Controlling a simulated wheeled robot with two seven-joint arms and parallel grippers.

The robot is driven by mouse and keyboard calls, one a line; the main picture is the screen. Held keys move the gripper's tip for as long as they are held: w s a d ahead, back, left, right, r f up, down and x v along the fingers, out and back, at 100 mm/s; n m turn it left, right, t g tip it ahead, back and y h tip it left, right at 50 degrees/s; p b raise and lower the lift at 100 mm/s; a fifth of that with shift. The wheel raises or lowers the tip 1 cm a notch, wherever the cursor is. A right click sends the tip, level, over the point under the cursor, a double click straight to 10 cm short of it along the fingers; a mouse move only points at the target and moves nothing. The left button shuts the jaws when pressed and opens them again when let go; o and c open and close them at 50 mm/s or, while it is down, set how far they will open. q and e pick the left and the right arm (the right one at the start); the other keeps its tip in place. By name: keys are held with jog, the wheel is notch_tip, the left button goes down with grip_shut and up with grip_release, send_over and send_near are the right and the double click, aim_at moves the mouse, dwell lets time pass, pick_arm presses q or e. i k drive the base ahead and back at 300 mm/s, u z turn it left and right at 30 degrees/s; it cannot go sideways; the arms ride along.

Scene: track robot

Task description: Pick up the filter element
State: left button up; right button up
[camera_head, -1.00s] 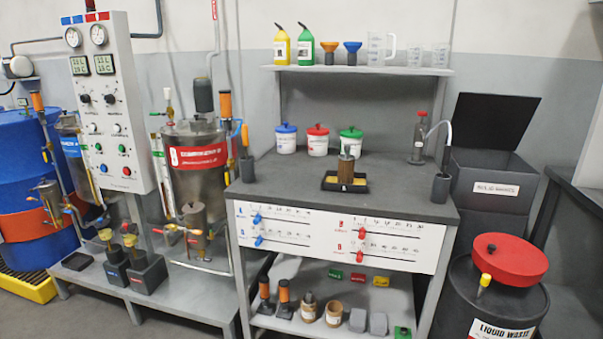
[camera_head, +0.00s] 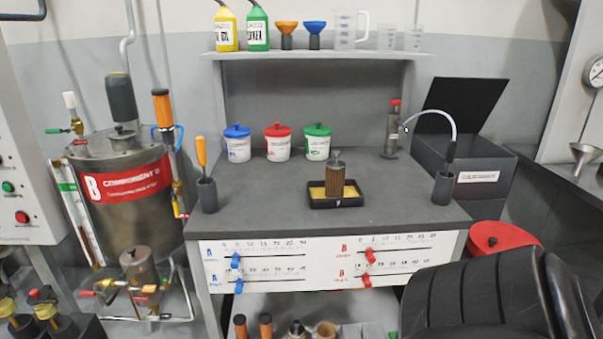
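The filter element (camera_head: 335,183) is a brown pleated cylinder with a grey metal piece on top. It stands upright in a small black tray (camera_head: 345,203) with a yellow inside, on the dark workbench top (camera_head: 270,205) near its middle. Nothing touches it from above. Neither of my grippers shows in the head view. A black ribbed part of what looks like my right arm fills the lower right corner, and its gripper is out of frame.
White tubs with blue (camera_head: 238,143), red (camera_head: 277,142) and green (camera_head: 317,142) lids stand behind the tray. A screwdriver holder (camera_head: 207,194) is at the bench's left, a dark cup (camera_head: 443,188) with a curved tube at its right. A shelf (camera_head: 310,56) hangs above.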

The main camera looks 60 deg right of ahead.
aim_at(335, 168)
jog(key=z, duration=0.7)
jog(key=i, duration=1.05)
jog(key=z, duration=0.9)
